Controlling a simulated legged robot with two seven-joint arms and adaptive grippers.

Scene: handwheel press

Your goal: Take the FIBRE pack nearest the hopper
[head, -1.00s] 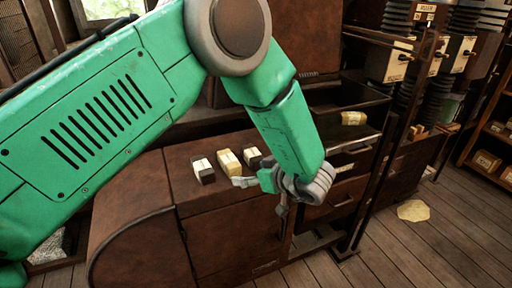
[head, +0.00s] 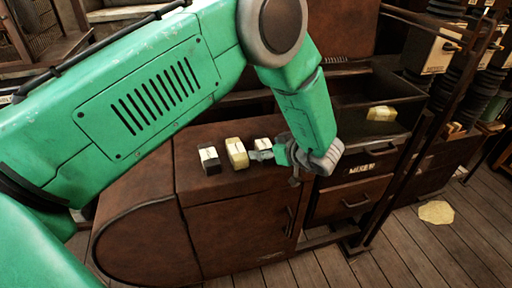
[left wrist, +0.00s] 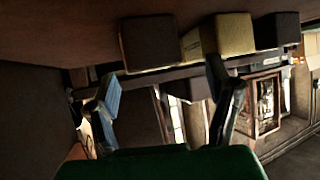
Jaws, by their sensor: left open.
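Three packs stand in a row on the brown cabinet in the head view: a dark one with a pale label (head: 209,161), a yellow one (head: 237,153), and another dark one with a pale top (head: 263,144) at the right. Their labels are too small to read. My left gripper (head: 257,156) is open and low in front of the right dark pack, partly hiding it. In the left wrist view, which is upside down, the open fingers (left wrist: 163,95) point toward a dark pack (left wrist: 150,45), with the yellow pack (left wrist: 230,35) beside it. My right gripper is out of view.
An open trough (head: 350,95), possibly the hopper, is right of the cabinet, with a yellow pack (head: 381,113) in it. A drawer front marked MIXER (head: 362,168) is below. Dark metal posts stand further right. A yellow patch (head: 436,212) lies on the plank floor.

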